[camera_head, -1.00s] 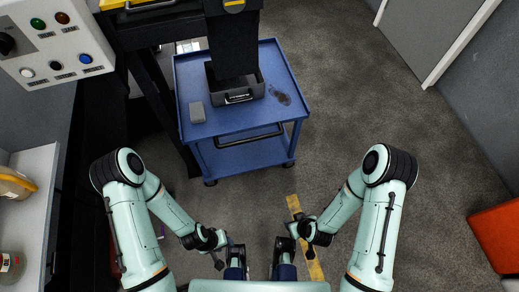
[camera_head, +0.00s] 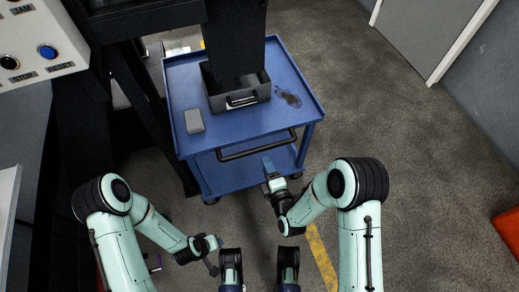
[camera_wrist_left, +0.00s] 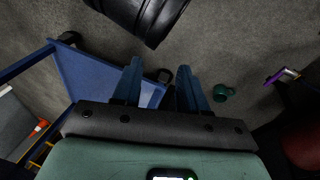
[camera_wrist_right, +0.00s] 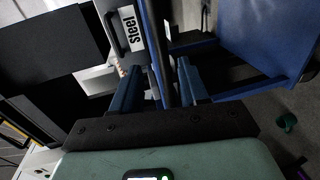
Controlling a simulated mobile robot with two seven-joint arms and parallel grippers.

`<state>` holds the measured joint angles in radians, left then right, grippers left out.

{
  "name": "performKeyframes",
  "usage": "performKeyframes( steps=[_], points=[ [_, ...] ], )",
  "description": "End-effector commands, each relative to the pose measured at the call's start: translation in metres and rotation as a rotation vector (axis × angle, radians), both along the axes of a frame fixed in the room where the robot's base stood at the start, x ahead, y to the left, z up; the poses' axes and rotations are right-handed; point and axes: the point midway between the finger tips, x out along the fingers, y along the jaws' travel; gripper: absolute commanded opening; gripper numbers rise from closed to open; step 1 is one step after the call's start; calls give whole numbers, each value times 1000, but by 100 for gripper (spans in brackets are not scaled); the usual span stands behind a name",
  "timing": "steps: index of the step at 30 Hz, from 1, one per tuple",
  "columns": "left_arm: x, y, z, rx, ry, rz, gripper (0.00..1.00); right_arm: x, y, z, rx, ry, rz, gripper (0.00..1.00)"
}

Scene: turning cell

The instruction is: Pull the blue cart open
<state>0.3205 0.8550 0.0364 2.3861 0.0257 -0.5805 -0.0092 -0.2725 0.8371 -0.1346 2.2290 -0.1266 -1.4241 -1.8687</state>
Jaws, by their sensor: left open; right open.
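The blue cart (camera_head: 230,130) stands at the upper middle of the head view, with a black bar handle (camera_head: 256,147) along its near side. My right gripper (camera_head: 268,163) is open just in front of the handle. In the right wrist view, the dark handle bar (camera_wrist_right: 171,50) and the blue cart edge (camera_wrist_right: 152,40) appear between the two open fingers (camera_wrist_right: 160,75); I cannot tell how deep the bar sits. My left gripper (camera_wrist_left: 160,70) is open and empty over the floor, away from the cart, whose blue side (camera_wrist_left: 105,80) shows at left in the left wrist view.
A black bin (camera_head: 236,103) labelled steel, a grey block (camera_head: 194,121) and a dark stain (camera_head: 288,98) are on the cart top. Black machine framework stands at left, with a control panel (camera_head: 35,50). A green cup (camera_wrist_left: 222,93) lies on the floor.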

Motion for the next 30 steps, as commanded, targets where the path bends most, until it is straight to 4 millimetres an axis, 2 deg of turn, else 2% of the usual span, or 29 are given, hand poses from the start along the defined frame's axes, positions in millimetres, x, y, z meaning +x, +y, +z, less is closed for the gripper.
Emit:
performKeyframes(
  steps=[1,5,12,18,26,29,30],
  points=[
    [3,2,-4,4,-8,4,43,12,4,-4,2,-3,-1,44],
    [13,7,-10,17,-33,14,43,38,12,-10,3,0,-3,44],
    [5,11,-26,21,-1,20,43,74,24,-18,1,1,-1,44],
    [-3,12,-31,21,23,21,43,85,27,-20,1,5,-2,44],
    [-3,12,-31,20,25,21,43,86,28,-19,1,5,-2,44],
    [-3,12,-31,20,25,21,43,86,28,-19,1,5,-2,15],
    [-3,12,-31,20,25,21,43,86,28,-19,1,5,-2,2]
  ],
)
